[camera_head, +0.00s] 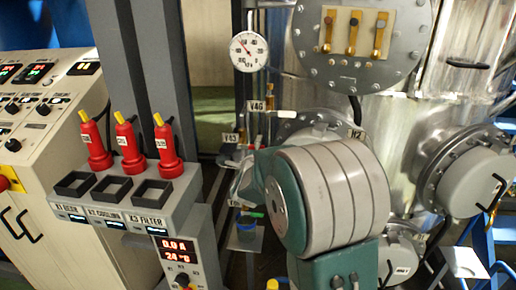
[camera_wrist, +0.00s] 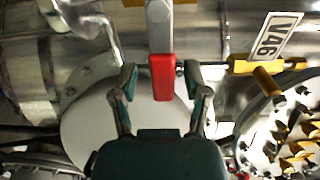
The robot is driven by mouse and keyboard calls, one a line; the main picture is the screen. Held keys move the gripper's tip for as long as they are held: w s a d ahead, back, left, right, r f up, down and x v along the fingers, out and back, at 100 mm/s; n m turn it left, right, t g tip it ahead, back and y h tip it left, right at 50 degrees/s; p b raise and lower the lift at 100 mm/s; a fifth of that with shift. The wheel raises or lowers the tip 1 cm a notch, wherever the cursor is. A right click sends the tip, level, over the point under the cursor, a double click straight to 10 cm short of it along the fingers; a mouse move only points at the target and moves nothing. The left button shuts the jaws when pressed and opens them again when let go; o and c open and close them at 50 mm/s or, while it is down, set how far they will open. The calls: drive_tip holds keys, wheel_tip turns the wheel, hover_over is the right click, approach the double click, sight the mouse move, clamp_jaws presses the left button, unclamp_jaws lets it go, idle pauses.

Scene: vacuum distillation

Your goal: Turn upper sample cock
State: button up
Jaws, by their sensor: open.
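In the wrist view a lever with a grey shank and a red end (camera_wrist: 163,78) hangs between the fingers of my gripper (camera_wrist: 160,72). The gripper is open, with one finger on each side of the red end and a visible gap at both sides. I cannot tell whether this lever is the upper sample cock; no label on it shows. A tag V46 (camera_wrist: 275,36) stands beside a brass fitting (camera_wrist: 262,66) to the right. In the head view the V46 tag (camera_head: 257,106) is above my arm, which hides most of the gripper and the lever.
A steel vessel (camera_head: 292,88) with flanged covers fills the right side. A round gauge (camera_head: 249,51) and a V43 tag (camera_head: 231,138) are near the pipes. A blue cup (camera_head: 247,229) sits below.

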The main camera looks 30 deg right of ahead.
drive_tip(key=shift+a, duration=0.1)
clamp_jaws()
drive_tip(key=shift+a, duration=0.2)
